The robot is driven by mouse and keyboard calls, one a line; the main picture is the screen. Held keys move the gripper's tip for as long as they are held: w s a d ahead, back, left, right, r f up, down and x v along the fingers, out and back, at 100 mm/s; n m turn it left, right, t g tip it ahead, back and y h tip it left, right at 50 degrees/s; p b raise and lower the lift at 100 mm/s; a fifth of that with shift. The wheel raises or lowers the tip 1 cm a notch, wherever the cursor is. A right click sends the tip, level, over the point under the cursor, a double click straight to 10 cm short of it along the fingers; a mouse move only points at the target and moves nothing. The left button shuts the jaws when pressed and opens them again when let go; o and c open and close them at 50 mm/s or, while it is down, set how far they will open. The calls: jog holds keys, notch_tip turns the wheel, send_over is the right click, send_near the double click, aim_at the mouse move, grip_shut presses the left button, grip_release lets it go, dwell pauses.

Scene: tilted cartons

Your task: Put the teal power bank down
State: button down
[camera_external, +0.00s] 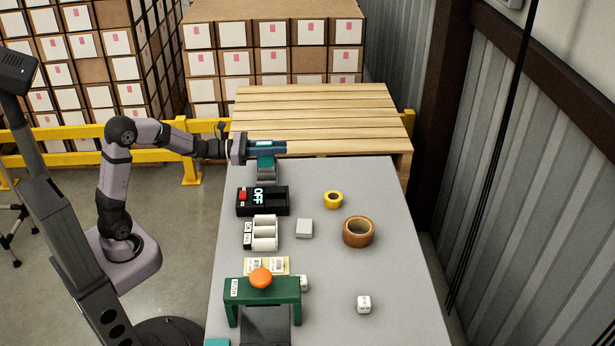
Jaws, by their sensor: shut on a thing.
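My gripper (268,147) is at the far left end of the grey table (390,230), reaching in from the left. It is shut on the teal power bank (265,161), which shows just below the fingers. The power bank is over a small grey block or stand (266,175); I cannot tell whether the two touch. The fingers hide the upper part of the power bank.
Close in front are a black switch box (278,204) reading OFF and a white divided holder (265,233). The right side has free room.

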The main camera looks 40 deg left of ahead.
jog(key=w+d+r+m+g+h+p, duration=0.1)
jog(key=w+d, duration=0.1)
jog(key=d, duration=1)
jog(key=w+d+r+m+g+h+p, duration=0.1)
jog(key=d+r+m+g+p, duration=0.1)
jog(key=d, duration=0.9)
jog(key=s+d+g, duration=0.1)
jog(key=s+d, duration=0.3)
jog(key=d, duration=0.4)
jog(key=s+d+f+m+g+h+p, duration=0.1)
jog(key=s+d, duration=0.3)
jog(key=d, duration=0.4)
jog(key=s+d+f+g, duration=0.1)
jog(key=s+d, duration=0.2)
jog(key=d, duration=0.6)
jog(key=shift+s+h+p, duration=0.3)
jog(key=shift+s+h, duration=0.1)
jog(key=shift+f, duration=4.95)
jog(key=shift+f, duration=0.2)
jog(key=c, duration=1.6)
grip_release()
jog(key=shift+a, duration=0.1)
